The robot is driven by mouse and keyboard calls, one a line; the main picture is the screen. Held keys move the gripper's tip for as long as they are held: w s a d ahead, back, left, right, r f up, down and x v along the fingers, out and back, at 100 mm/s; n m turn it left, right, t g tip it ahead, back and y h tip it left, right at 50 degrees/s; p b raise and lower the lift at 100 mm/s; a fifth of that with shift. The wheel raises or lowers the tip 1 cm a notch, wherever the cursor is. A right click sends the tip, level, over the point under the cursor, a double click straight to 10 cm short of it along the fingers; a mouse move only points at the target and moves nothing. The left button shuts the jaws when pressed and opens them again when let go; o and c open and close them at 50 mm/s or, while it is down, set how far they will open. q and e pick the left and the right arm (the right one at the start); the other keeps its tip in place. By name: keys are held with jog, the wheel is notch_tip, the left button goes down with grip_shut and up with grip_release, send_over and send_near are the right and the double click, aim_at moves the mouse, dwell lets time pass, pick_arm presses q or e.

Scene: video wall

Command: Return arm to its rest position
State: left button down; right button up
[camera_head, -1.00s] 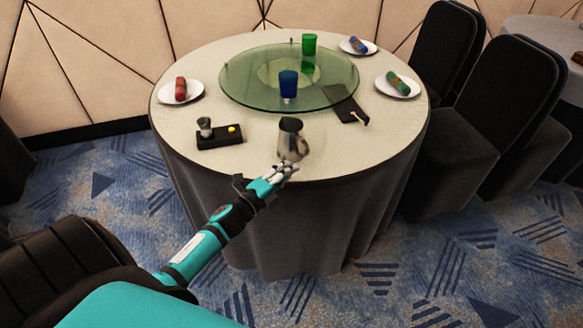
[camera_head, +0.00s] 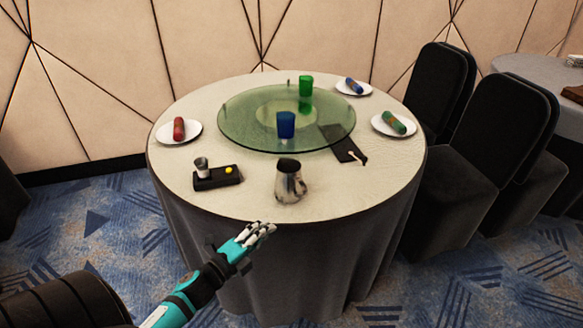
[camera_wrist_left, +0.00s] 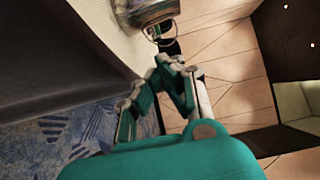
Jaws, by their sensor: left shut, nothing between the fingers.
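My left gripper (camera_head: 262,232) is shut and empty, in front of the near edge of the round table, apart from the things on it. Its teal and grey fingers also show closed in the left wrist view (camera_wrist_left: 165,68). The metal pitcher (camera_head: 290,181) stands upright on the table beyond the gripper, near the front edge. It also shows at the top of the left wrist view (camera_wrist_left: 148,12). My right gripper is not in view.
The round table (camera_head: 240,205) bears a glass turntable (camera_head: 235,125) with a blue cup (camera_head: 286,124) and a green cup (camera_head: 306,86). A black tray (camera_head: 217,178) lies front left. Dark chairs (camera_head: 458,165) stand at right. Carpet before the table is clear.

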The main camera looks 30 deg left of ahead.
pick_arm(q)
jog(key=s+d+f+n+g+y, duration=0.1)
jog(key=s+f+n+g, duration=0.25)
jog(key=f, duration=0.65)
jog(key=s+d+f+n+g+y+p, duration=0.15)
jog(key=s+f+n, duration=0.3)
jog(key=f, duration=0.55)
jog(key=s+f+n+g, duration=0.3)
jog(key=s+f, duration=0.1)
jog(key=f, duration=0.7)
jog(key=s+d+f+n+g, duration=0.1)
jog(key=s+d+f+g, duration=0.2)
jog(key=s, duration=0.5)
jog(key=s+d+f+n+g, duration=0.2)
jog(key=s+d+f, duration=0.1)
jog(key=s+f, duration=0.3)
jog(key=s+d+f+n+g, duration=0.2)
jog(key=s+f, duration=0.3)
jog(key=s, duration=0.5)
jog(key=shift+d+g+h+p, duration=0.35)
jog(key=shift+d+g, duration=0.25)
jog(key=shift+g, duration=0.2)
jog(key=shift+s, duration=0.1)
